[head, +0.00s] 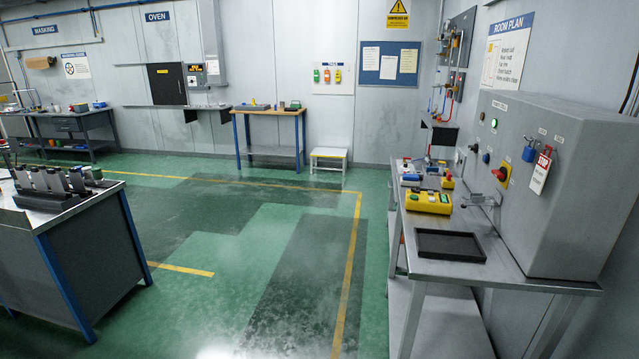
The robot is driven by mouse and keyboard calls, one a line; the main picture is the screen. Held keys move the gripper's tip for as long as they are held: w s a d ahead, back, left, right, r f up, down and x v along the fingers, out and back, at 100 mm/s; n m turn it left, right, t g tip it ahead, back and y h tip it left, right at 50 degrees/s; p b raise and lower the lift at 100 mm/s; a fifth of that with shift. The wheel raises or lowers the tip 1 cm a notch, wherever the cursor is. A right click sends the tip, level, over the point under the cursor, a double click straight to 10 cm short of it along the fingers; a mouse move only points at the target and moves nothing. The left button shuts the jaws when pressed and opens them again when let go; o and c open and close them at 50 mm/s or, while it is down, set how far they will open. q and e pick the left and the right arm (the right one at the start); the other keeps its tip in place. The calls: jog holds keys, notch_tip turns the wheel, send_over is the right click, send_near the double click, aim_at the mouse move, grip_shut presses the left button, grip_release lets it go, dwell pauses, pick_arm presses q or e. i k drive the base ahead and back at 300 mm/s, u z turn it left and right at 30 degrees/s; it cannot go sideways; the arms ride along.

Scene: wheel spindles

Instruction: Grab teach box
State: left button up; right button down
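A yellow box with coloured buttons on top (429,202) sits on the metal bench at the right; it looks like the teach box. It stands behind a black tray and left of a small metal bracket (481,200). A smaller yellow piece with a red top (447,182) is just behind it. Neither of my grippers is in view.
The metal bench (500,272) carries a black tray (450,245) and several small items at its far end. A grey control cabinet (565,185) with a red switch, padlock and tag rises behind it. A workbench (75,240) stands left. The green floor between is clear.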

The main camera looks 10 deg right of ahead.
aim_at(442, 205)
jog(key=i, duration=2.5)
jog(key=z, duration=3.25)
